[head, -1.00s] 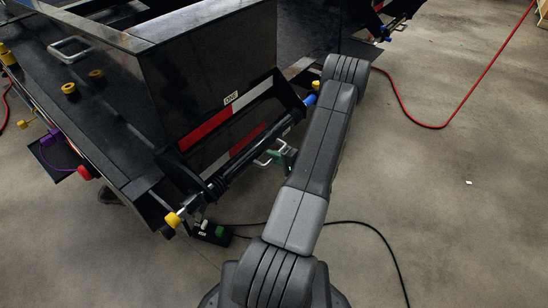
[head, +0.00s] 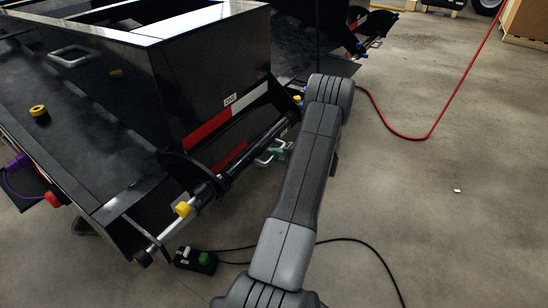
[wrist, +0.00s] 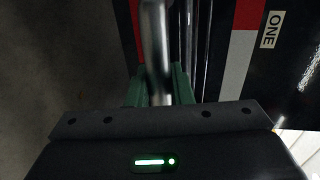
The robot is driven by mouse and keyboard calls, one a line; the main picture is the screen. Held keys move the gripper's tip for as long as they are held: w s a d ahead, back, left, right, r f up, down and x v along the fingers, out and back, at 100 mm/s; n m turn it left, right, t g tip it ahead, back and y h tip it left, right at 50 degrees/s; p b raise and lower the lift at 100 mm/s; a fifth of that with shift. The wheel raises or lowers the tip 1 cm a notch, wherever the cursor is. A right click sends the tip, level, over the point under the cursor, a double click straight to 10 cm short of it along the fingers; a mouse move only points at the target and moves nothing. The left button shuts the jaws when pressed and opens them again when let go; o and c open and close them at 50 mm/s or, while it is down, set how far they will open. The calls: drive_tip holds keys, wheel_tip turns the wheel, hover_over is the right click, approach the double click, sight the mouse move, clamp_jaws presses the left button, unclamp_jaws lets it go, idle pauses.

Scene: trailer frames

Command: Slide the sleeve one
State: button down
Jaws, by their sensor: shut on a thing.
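The black sleeve (head: 245,158) is a long dark tube along the trailer's end, beneath a red and white stripe and a label reading ONE (head: 230,99). A silver handle (head: 264,158) stands out from the sleeve. In the wrist view, the green fingers of my gripper (wrist: 158,85) are shut around this handle (wrist: 154,35). In the head view my arm hides most of the gripper, and the sleeve's far end is partly unclear.
A red hose (head: 420,137) runs across the floor at right. Another trailer (head: 375,40) stands behind. The floor at right is mostly clear.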

drive_tip(key=c, duration=1.3)
unclamp_jaws()
drive_tip(key=shift+s+d, duration=0.1)
drive_tip(key=shift+s, duration=0.05)
drive_tip(key=p+v, duration=0.3)
drive_tip(key=v, duration=1)
drive_tip(key=shift+s+d, duration=0.2)
drive_tip(key=shift+d, duration=0.1)
drive_tip(key=shift+c, duration=0.2)
